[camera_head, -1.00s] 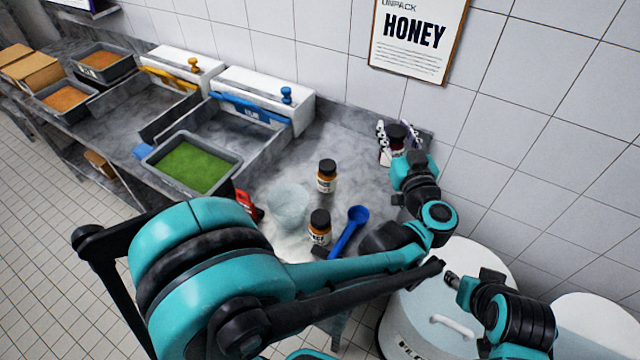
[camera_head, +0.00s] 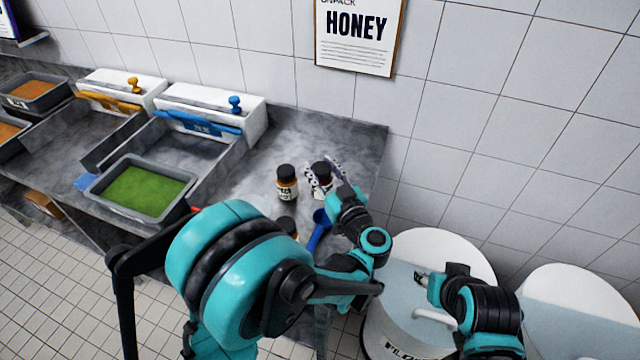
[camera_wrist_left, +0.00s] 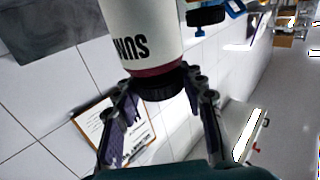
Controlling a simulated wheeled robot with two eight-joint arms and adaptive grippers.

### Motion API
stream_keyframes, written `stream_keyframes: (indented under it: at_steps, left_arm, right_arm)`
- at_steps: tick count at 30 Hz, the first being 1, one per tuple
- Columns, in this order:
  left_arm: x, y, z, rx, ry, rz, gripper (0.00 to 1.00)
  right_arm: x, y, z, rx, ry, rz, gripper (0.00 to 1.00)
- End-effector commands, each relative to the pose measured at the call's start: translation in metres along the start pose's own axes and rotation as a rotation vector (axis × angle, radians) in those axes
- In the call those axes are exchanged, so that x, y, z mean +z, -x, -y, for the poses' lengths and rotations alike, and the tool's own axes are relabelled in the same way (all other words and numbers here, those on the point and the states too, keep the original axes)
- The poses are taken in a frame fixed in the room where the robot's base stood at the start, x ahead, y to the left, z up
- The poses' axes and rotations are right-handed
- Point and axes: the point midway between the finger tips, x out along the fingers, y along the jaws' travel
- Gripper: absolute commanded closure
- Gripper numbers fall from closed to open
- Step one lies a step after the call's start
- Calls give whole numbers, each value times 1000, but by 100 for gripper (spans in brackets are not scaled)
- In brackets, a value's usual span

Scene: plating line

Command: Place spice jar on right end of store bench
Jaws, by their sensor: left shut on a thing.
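The spice jar has a dark lid and a white label, partly readable as "SUM", with a purple-red band in the left wrist view (camera_wrist_left: 146,35). My left gripper (camera_head: 325,180) is shut around its lid end. In the head view the held jar (camera_head: 321,174) is over the right part of the grey store bench (camera_head: 352,150); I cannot tell whether it touches the top. My right gripper (camera_head: 422,276) is low at the right, over a white drum, too small to tell open from shut.
An amber jar (camera_head: 287,184) stands just left of the held jar. Another dark-lidded jar (camera_head: 288,225) is half hidden by my arm. A blue scoop (camera_head: 318,232) lies in front. A green-filled tray (camera_head: 186,178) stands further left. Bare bench lies behind and right.

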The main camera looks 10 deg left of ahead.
Motion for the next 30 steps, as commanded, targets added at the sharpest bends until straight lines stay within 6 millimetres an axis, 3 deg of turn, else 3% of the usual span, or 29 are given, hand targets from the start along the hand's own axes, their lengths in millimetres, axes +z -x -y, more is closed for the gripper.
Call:
stream_keyframes:
  at_steps: [5, 11, 23, 24, 26, 30]
  left_arm:
    - [12, -4, -1, 1, 0, -1, 98]
    - [42, -4, 0, 1, 0, -1, 98]
    - [46, -3, 0, 1, 0, -1, 98]
    - [45, -3, 0, 1, 1, 0, 50]
    - [44, -3, 0, 1, 1, 0, 39]
    - [44, -3, 0, 1, 1, 0, 39]
  right_arm:
    - [4, -6, 0, 0, 0, 0, 60]
    - [14, -19, 0, 0, 0, 0, 60]
    - [16, -22, 0, 0, 0, 0, 60]
    - [15, -21, 0, 0, 0, 0, 60]
    - [15, -21, 0, 0, 0, 0, 60]
    - [15, -20, 0, 0, 0, 0, 60]
